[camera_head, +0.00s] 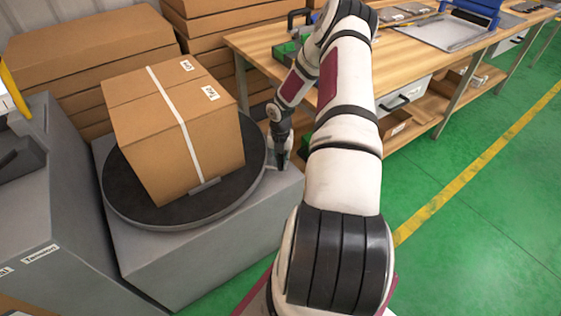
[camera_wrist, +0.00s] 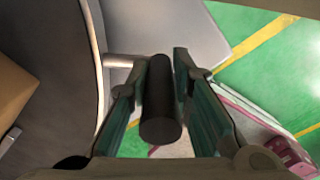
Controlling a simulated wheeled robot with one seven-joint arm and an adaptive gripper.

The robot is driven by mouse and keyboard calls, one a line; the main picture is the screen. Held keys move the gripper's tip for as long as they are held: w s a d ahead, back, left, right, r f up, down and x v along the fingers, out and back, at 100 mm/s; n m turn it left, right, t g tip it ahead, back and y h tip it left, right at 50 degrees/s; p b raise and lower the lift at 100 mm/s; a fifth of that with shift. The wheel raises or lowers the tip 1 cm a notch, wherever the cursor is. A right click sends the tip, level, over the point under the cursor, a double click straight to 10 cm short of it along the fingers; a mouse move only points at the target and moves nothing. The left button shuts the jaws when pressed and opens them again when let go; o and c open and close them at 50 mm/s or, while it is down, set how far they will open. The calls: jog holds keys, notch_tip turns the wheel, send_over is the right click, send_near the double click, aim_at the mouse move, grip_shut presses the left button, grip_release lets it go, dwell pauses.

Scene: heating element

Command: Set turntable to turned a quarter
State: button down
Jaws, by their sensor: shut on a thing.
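The turntable (camera_head: 128,198) is a dark round disc on a grey pedestal, left of my arm in the head view. A large taped cardboard box (camera_head: 180,130) sits on it. In the wrist view the disc (camera_wrist: 55,45) fills the upper left, and a short light rod (camera_wrist: 125,61) runs from its rim to a dark upright cylindrical handle (camera_wrist: 160,105). My gripper (camera_head: 281,158) is beside the disc's right edge in the head view. In the wrist view its fingers (camera_wrist: 161,95) are shut on the handle, one on each side.
The grey pedestal (camera_head: 190,265) supports the disc. A grey cabinet (camera_head: 50,210) stands close on the left. Cardboard boxes (camera_head: 85,45) are stacked behind. A wooden workbench (camera_head: 420,60) stands beyond my arm. The green floor (camera_head: 480,220) at right is clear.

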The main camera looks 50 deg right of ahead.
jog(key=shift+d, duration=0.5)
jog(key=c, duration=1.4)
grip_release()
jog(key=shift+c, duration=0.2)
jog(key=shift+w+a, duration=0.1)
notch_tip(320, 180, up, 12)
jog(key=shift+r, duration=0.1)
